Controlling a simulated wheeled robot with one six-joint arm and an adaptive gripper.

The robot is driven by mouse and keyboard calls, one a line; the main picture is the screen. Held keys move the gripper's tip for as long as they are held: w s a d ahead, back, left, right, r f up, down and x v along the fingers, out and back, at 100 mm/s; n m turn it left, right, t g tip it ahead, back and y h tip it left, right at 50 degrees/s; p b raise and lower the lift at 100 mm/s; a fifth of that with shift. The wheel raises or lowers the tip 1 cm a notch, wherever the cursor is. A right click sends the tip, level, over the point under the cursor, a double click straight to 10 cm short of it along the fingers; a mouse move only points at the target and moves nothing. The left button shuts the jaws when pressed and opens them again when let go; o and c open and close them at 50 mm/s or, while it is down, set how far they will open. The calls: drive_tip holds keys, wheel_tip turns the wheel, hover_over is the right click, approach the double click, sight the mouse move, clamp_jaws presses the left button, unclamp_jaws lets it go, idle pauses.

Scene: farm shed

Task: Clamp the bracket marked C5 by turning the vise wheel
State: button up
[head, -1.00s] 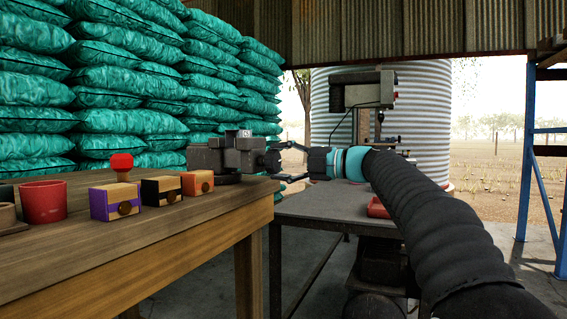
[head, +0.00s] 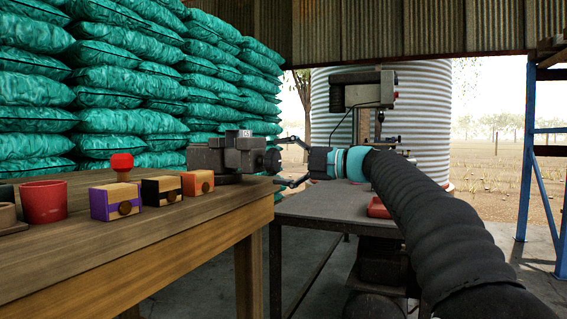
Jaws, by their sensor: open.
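A dark grey vise (head: 228,158) stands at the far right end of the wooden bench. A small grey bracket (head: 244,134) with a pale, marked face sits upright at the top of its jaws; the marking is too small to read. The dark vise wheel (head: 272,160) faces right, toward my gripper. My gripper (head: 290,161) is open, its two fingers spread above and below the wheel's level. The fingertips are close to the wheel; I cannot tell whether they touch it. Nothing shows between the fingers.
A grey metal table (head: 335,206) with a drill press (head: 366,92) stands behind my arm. Teal sacks (head: 120,78) are stacked behind the bench.

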drive_tip(key=v, duration=0.9)
drive_tip(key=shift+m, duration=0.3)
